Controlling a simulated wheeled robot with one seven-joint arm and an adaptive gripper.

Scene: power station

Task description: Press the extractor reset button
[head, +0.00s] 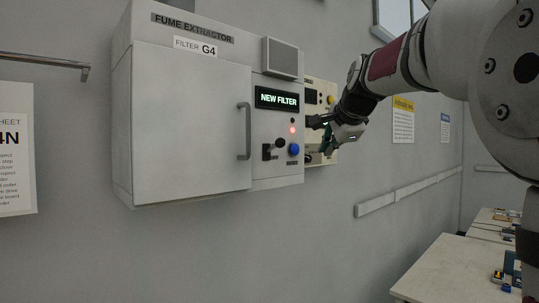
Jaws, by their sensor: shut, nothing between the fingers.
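The fume extractor (190,112) is a pale wall cabinet labelled "FUME EXTRACTOR" and "FILTER G4", with its door closed. Its right-hand panel has a green display (277,98) reading "NEW FILTER". Below it are a lit red lamp (293,130), a black switch (270,151) and a round blue button (294,149). No label that I can read marks the button. My gripper (322,139) is shut and empty, to the right of the blue button and apart from it in the picture. Its depth from the panel is hard to tell.
A second cream panel (312,92) with a yellow knob is behind my gripper, partly hidden. The cabinet door has a vertical handle (245,131). A wall rail (50,62) is at left. Tables (440,272) with small items stand at lower right. The space below the cabinet is clear.

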